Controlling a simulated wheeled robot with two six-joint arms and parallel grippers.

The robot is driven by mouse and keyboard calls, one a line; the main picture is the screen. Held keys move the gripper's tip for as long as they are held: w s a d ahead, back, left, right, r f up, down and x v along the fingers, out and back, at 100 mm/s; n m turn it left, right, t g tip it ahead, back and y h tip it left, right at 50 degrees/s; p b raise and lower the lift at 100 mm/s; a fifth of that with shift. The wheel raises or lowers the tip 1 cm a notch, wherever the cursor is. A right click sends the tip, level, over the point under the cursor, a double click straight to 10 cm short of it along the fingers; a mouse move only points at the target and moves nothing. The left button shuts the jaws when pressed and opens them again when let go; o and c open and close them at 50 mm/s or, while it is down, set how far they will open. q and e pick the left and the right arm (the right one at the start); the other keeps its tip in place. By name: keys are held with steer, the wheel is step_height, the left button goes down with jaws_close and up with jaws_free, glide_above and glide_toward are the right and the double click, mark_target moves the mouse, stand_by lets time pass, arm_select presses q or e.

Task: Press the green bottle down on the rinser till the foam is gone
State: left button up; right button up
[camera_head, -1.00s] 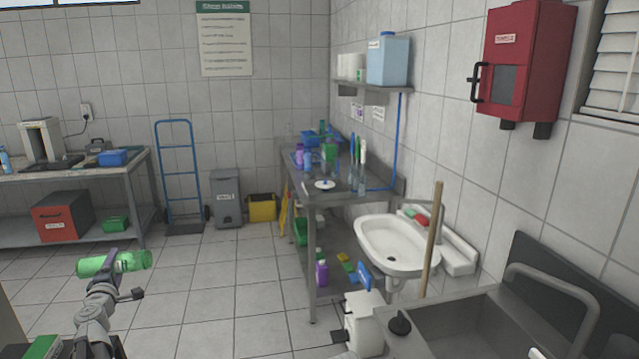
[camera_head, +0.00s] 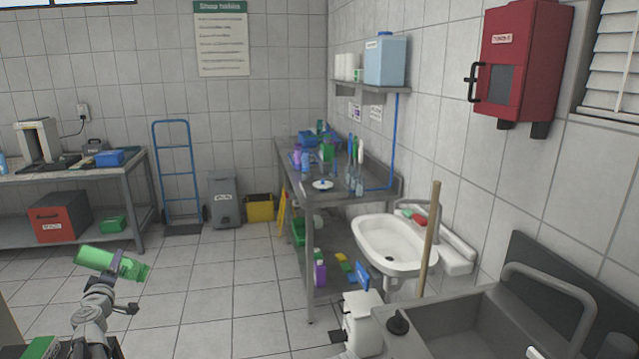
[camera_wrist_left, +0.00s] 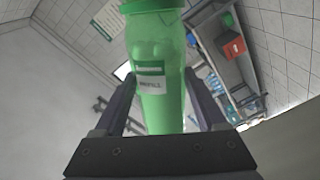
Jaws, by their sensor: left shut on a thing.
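My left gripper (camera_head: 116,263) is shut on the green bottle (camera_head: 95,257) and holds it in the air at the lower left of the head view, tilted on its side. In the left wrist view the bottle (camera_wrist_left: 155,60) stands between the two fingers, with a white label on its side. The rinser may be the small white disc with a blue centre (camera_head: 322,185) on the steel table, well away from the bottle; I cannot tell for sure. I cannot make out foam in the bottle. My right gripper is not in view.
The steel table (camera_head: 352,191) along the right wall holds several bottles. A white sink (camera_head: 372,238) with a wooden handle (camera_head: 430,235) in front, and a steel basin (camera_head: 470,325), stand nearer. Another bench (camera_head: 75,172) is at the left. The tiled floor (camera_head: 220,280) between is clear.

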arm_select(q)
steer(key=m, duration=0.5)
steer(key=shift+m, duration=0.3)
steer(key=m, duration=0.6)
